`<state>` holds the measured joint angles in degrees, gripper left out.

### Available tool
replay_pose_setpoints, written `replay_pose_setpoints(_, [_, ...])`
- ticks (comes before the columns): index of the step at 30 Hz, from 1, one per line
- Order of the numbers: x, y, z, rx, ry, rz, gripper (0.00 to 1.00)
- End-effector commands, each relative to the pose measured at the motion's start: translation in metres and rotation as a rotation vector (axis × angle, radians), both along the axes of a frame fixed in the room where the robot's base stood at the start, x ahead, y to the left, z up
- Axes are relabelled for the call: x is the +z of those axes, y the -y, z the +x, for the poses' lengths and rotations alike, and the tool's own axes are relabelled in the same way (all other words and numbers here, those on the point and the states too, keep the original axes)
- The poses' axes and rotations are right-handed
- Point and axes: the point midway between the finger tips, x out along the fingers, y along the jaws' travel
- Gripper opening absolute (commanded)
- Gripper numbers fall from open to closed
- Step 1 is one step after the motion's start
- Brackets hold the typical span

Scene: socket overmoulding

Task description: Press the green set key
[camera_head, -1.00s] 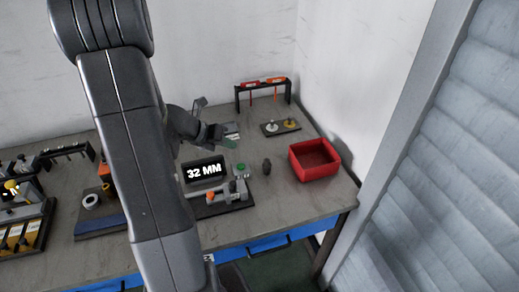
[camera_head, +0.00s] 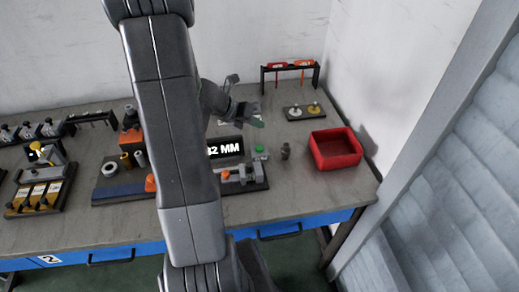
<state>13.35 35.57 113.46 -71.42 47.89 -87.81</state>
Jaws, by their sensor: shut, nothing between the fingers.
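My gripper (camera_head: 256,119) is shut and empty. In the picture it appears above the green key, apart from it; its exact height over the bench is hard to tell.
A measuring fixture (camera_head: 240,176) with grey parts stands in front of the display. A small dark fitting (camera_head: 285,151) and a red bin (camera_head: 336,149) are to the right. A tool rack (camera_head: 290,68) and a dark plate (camera_head: 304,112) stand behind. Loaded trays fill the left bench.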

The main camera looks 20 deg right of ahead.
Motion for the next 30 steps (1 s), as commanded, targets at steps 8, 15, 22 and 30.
replay_pose_setpoints(8, [-0.04,0.0,0.0,0.001,-0.001,0.0,0.0])
replay_pose_setpoints(15, [-0.069,0.0,0.0,0.0,-0.001,0.001,0.0])
replay_pose_setpoints(22, [-0.077,0.0,0.0,-0.001,0.001,0.0,0.0])
replay_pose_setpoints(30, [-0.076,0.0,0.0,0.0,0.0,0.0,0.0])
